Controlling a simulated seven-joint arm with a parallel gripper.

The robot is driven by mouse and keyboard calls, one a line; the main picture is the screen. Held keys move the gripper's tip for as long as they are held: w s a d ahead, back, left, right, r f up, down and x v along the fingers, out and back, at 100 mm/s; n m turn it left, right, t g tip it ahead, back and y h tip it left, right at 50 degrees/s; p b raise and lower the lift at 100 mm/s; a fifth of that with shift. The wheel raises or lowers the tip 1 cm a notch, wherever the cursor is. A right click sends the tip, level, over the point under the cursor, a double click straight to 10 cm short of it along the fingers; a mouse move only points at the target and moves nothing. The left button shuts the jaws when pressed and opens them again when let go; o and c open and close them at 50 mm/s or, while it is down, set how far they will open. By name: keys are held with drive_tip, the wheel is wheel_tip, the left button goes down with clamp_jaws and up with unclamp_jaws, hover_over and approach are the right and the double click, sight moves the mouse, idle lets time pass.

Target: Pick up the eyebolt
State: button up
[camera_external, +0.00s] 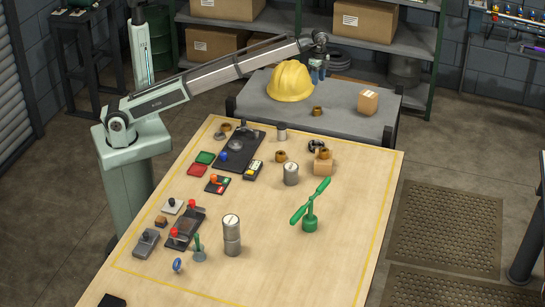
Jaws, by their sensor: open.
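My gripper (318,76) is open and empty, its blue fingers pointing down above the grey cart, just right of the yellow hard hat. I cannot tell for certain which object is the eyebolt. A small blue ring-shaped piece (178,265) near the front left of the wooden table looks most like one. It is far from my gripper, and its shank is too small to make out. A small dark piece (317,146) at the table's back right is also unclear in shape.
The wooden table (330,255) holds grey cylinders (232,236), a green propeller-like piece (310,212), a dark tray (232,158) and several small parts. The yellow hard hat (290,82) and a small box (368,102) are on the cart (345,117). The table's front right is clear.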

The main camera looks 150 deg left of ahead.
drive_tip(key=w+d+r+m, duration=0.1)
drive_tip(key=w+d, duration=0.4)
drive_tip(key=w, duration=0.4)
drive_tip(key=w+d+m, duration=0.2)
drive_tip(key=w+d, duration=0.2)
drive_tip(key=w, duration=0.4)
drive_tip(key=w+d+r+m, duration=0.1)
drive_tip(key=w+d, duration=0.4)
drive_tip(key=w, duration=0.4)
drive_tip(key=w+d+m, duration=0.3)
drive_tip(key=w+d, duration=1.6)
drive_tip(key=d, duration=0.1)
drive_tip(key=m, duration=0.8)
hover_over(176, 262)
drive_tip(key=s, duration=0.1)
wheel_tip(176, 262, down, 4)
drive_tip(key=f, duration=0.6)
drive_tip(key=a+f, duration=0.1)
drive_tip(key=f, duration=0.2)
drive_tip(key=shift+s+f, duration=0.15)
drive_tip(key=shift+f, duration=0.05)
drive_tip(key=shift+w+d+f, duration=0.15)
drive_tip(key=shift+d+f, duration=0.05)
drive_tip(key=shift+f, duration=1.15)
drive_tip(key=shift+w+d+f, duration=0.1)
drive_tip(key=shift+d+f, duration=0.05)
drive_tip(key=shift+f, duration=1.15)
